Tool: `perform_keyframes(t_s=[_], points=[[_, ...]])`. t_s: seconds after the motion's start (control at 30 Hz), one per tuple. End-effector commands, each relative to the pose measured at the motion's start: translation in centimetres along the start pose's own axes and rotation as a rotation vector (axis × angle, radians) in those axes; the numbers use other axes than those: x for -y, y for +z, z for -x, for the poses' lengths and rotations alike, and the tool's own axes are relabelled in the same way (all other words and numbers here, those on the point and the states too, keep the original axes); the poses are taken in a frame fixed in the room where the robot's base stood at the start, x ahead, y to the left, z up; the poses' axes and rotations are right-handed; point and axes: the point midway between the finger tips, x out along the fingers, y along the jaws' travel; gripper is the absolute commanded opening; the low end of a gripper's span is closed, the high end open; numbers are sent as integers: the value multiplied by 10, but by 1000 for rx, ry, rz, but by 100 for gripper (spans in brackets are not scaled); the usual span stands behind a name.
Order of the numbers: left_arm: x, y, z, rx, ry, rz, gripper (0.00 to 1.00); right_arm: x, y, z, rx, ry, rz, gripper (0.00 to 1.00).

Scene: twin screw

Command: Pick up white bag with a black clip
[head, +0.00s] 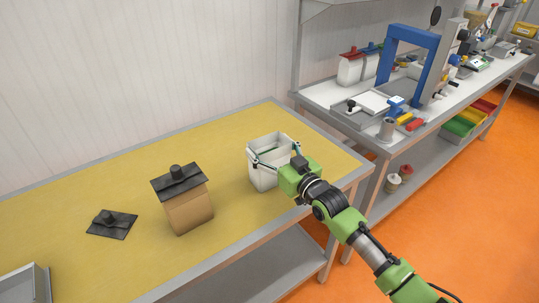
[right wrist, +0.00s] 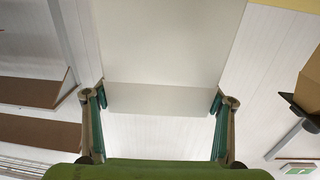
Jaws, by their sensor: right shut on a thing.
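The white bag (head: 262,178) stands upright near the right end of the yellow-topped table in the head view. My right gripper (head: 275,153) has one finger on each side of its upper part and is shut on it. In the right wrist view the white bag (right wrist: 172,45) fills the space between the fingertips (right wrist: 158,100). I see no clear black clip on the white bag. I cannot tell whether its base touches the table. A separate black clip piece (head: 112,222) lies flat on the table at the left. My left gripper is not in view.
A brown bag (head: 188,213) with a black clip (head: 180,180) on top stands left of the white bag. A grey tray (head: 25,287) is at the lower left. A bench with a blue frame (head: 412,32) and tools stands at the right. The yellow table (head: 90,190) has free room between things.

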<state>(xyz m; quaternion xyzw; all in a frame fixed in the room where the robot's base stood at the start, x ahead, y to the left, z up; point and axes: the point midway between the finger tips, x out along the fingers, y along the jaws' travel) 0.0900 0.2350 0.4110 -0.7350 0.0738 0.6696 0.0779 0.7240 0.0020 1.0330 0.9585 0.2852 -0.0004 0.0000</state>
Motion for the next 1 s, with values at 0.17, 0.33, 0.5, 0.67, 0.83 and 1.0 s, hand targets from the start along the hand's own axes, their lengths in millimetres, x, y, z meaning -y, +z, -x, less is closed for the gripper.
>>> perform_keyframes(t_s=[0.17, 0.33, 0.5, 0.67, 0.83, 1.0], points=[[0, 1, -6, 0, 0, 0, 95, 0, -12, 0, -4, -1, 1, 54], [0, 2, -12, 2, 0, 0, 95, 8, -42, 8, -6, -3, -2, 54], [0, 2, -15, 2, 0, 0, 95, 25, -77, 31, -9, -2, -1, 54], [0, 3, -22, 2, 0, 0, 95, 45, -98, 58, -4, -2, -1, 54], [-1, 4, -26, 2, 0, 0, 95, 66, -113, 84, -5, -2, -1, 54], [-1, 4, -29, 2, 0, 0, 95, 79, -124, 101, -3, -1, -1, 54]])
